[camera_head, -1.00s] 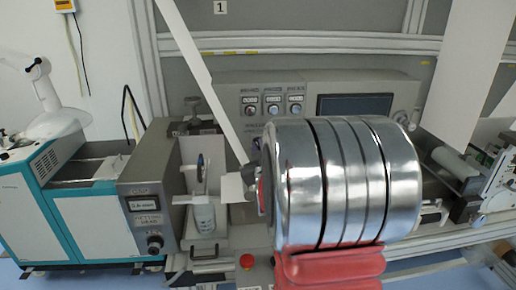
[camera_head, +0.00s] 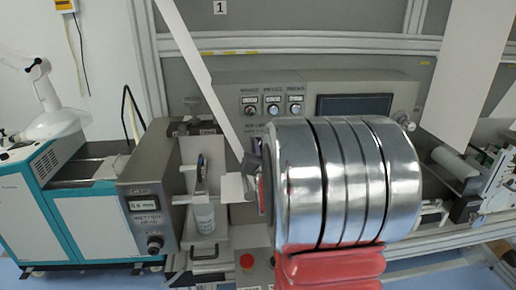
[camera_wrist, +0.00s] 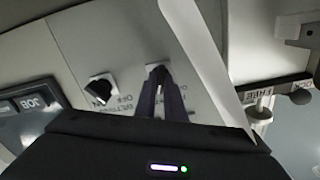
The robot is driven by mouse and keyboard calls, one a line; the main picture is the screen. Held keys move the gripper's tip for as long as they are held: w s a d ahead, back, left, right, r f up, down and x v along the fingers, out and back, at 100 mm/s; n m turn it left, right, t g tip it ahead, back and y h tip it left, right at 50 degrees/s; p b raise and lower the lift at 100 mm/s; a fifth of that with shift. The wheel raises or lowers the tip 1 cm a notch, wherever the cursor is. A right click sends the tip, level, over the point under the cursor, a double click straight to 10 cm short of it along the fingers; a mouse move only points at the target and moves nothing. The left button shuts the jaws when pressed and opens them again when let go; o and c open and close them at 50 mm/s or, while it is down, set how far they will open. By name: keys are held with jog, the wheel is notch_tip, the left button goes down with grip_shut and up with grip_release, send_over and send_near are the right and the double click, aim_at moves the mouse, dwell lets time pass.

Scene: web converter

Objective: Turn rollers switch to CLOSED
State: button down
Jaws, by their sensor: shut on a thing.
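A dark switch knob (camera_wrist: 157,72) sits on a light panel in the wrist view, partly hidden between my fingers. My gripper (camera_wrist: 160,84) is shut on this knob. The panel lettering nearby appears upside down and is too small to read surely. Whether this is the rollers switch, and which position it points to, I cannot tell. In the head view, the end of my gripper (camera_head: 254,163) shows only as a small dark shape left of my silver arm, which hides the panel behind it.
A second black knob (camera_wrist: 100,90) sits beside the held one. A white strip (camera_wrist: 203,55) passes close to my gripper and also slants down in the head view (camera_head: 205,75). The control panel (camera_head: 330,75) has several knobs and a dark screen (camera_head: 354,106).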

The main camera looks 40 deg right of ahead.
jog(key=shift+a+f+m, duration=0.15)
jog(key=shift+f+m, duration=0.1)
jog(key=shift+m, duration=0.75)
jog(key=c, duration=2.2)
grip_release()
jog(key=o, duration=0.4)
jog(key=shift+r, duration=0.15)
jog(key=shift+c, duration=0.2)
